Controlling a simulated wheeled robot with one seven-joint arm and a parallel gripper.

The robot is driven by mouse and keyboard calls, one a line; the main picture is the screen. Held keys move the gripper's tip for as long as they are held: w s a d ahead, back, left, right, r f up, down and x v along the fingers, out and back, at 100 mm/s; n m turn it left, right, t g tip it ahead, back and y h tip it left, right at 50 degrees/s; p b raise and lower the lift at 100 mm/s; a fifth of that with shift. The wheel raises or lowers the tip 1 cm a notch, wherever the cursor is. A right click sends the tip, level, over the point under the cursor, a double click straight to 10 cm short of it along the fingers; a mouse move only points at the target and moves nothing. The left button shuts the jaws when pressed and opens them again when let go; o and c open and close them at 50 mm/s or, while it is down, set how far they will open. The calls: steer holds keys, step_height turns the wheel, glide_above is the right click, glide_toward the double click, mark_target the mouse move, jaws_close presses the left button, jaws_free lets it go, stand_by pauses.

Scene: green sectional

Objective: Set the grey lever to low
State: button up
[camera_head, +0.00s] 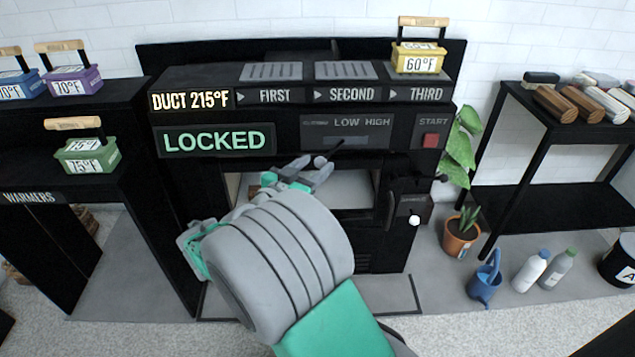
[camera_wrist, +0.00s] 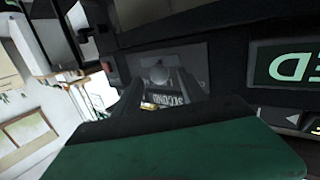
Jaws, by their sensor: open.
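The lever (camera_head: 338,147) sticks out from a dark panel (camera_head: 375,146) under the words LOW and HIGH on the black machine. Its root is roughly below LOW; its exact setting I cannot tell.
A lit LOCKED display (camera_head: 214,140) is left of the lever panel, and a red START button (camera_head: 430,140) is right. A yellow weight-like block (camera_head: 418,60) stands on top at THIRD. Below the panel is an opening, with a dark handle (camera_head: 390,212) beside it.

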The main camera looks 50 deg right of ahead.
mark_target(332, 150)
steer(key=shift+w+d+f+h+b, duration=0.1)
steer(key=shift+d+f+h+b, duration=0.25)
steer(key=shift+f+h, duration=0.25)
steer(key=d, duration=0.2)
steer(key=d+b, duration=0.1)
steer(key=d, duration=0.4)
steer(key=shift+w+d+r, duration=0.2)
steer(key=shift+w+d, duration=0.1)
steer(key=shift+w, duration=0.1)
jaws_close()
stand_by(0.5)
